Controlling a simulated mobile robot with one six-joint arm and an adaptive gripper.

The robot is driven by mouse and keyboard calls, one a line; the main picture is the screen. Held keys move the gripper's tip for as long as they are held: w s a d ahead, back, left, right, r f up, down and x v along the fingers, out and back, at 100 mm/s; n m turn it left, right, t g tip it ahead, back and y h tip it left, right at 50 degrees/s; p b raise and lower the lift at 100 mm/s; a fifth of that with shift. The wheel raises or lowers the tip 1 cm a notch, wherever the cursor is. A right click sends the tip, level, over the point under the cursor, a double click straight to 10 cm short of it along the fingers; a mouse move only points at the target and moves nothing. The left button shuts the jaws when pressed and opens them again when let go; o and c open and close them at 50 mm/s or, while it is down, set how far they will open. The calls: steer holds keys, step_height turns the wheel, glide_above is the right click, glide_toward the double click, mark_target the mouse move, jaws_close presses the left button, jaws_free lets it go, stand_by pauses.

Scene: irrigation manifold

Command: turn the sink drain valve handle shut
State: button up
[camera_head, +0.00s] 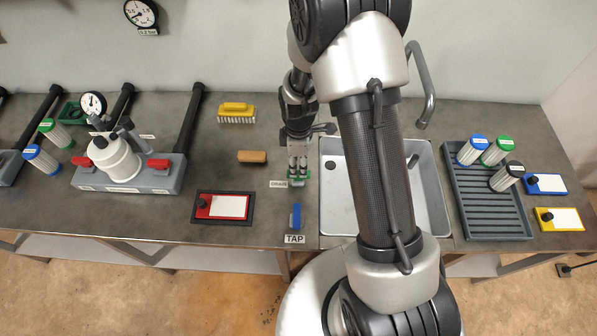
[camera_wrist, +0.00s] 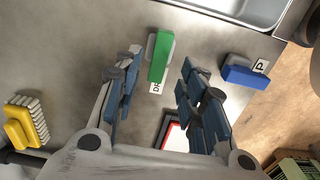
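The green drain valve handle (camera_wrist: 160,57) stands out from a grey base beside a partly hidden label reading "D…". In the wrist view it lies between my two blue-padded fingers, with a gap on each side. My gripper (camera_wrist: 161,62) is open and straddles the handle, apparently without touching it. In the head view my gripper (camera_head: 298,163) is over the handle, and only a little green (camera_head: 303,175) shows next to the DRAIN label (camera_head: 279,184). The fingers hide the rest of the handle there.
The blue TAP handle (camera_head: 295,216) is close in front, with its TAP label (camera_head: 294,239). The sink (camera_head: 434,190) is just to the right. A wooden block (camera_head: 252,157), yellow brush (camera_head: 237,112) and red-framed panel (camera_head: 222,207) lie to the left.

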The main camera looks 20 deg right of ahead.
steer(key=shift+f+b, duration=0.5)
steer(key=shift+f, duration=1.85)
jaws_close()
